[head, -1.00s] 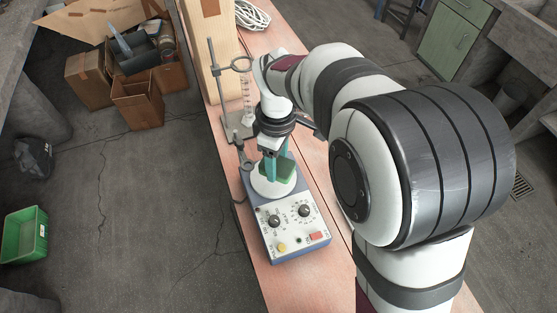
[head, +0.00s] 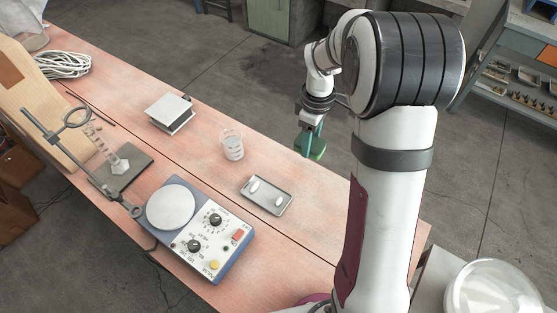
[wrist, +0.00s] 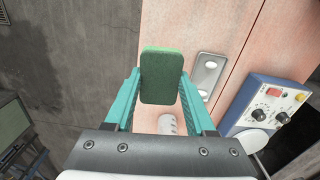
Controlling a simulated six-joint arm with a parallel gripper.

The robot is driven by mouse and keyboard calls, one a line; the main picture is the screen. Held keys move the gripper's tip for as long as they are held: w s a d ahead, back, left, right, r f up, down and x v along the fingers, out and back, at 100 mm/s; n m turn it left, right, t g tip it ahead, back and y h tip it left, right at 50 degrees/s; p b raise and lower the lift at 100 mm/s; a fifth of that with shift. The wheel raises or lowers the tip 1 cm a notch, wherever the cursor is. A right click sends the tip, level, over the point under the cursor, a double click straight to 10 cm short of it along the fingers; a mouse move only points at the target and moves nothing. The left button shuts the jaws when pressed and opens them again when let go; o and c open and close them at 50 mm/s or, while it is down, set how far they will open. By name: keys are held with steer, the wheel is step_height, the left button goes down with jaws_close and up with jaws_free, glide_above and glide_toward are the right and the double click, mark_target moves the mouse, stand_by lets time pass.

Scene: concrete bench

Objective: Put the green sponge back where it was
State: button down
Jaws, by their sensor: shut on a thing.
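My gripper (head: 307,139) is shut on the green sponge (head: 318,150), held in the air near the bench's far right edge in the head view. In the wrist view the sponge (wrist: 161,78) sits upright between the two teal fingers of my gripper (wrist: 161,88), with a dark green face and a lighter top edge. The blue and white hotplate (head: 222,239) stands on the bench, its round white plate (head: 170,207) bare. It also shows at the right of the wrist view (wrist: 262,112).
A small grey tray (head: 259,206) with two white pieces and a glass beaker (head: 232,147) stand on the bench (head: 330,235). A white-topped block (head: 171,113), a clamp stand (head: 124,170) and a coiled cable (head: 62,65) are further left. Bare bench lies between the tray and the far edge.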

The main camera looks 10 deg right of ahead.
mark_target(324, 142)
steer(key=shift+s+d+f+m, duration=0.1)
steer(key=shift+s+d+m, duration=0.05)
steer(key=shift+d, duration=0.5)
steer(key=shift+s+d+f+m, duration=0.1)
steer(key=shift+d+m, duration=0.05)
steer(key=shift+d, duration=0.45)
steer(key=shift+d+f, duration=0.1)
steer(key=shift+d, duration=0.2)
steer(key=w+a+f, duration=0.1)
steer(key=a+f, duration=0.1)
steer(key=a, duration=0.1)
steer(key=w+a+f, duration=0.2)
steer(key=a, duration=0.1)
steer(key=w+a+f, duration=0.2)
steer(key=a, duration=0.1)
steer(key=shift+w+f, duration=0.2)
steer(key=shift+w+a+f, duration=0.1)
steer(key=shift+a+f, duration=0.05)
steer(key=shift+f, duration=0.95)
steer(key=shift+w+a+f, duration=0.1)
steer(key=shift+f, duration=1)
steer(key=shift+c, duration=1.2)
jaws_free()
steer(key=shift+f, duration=0.1)
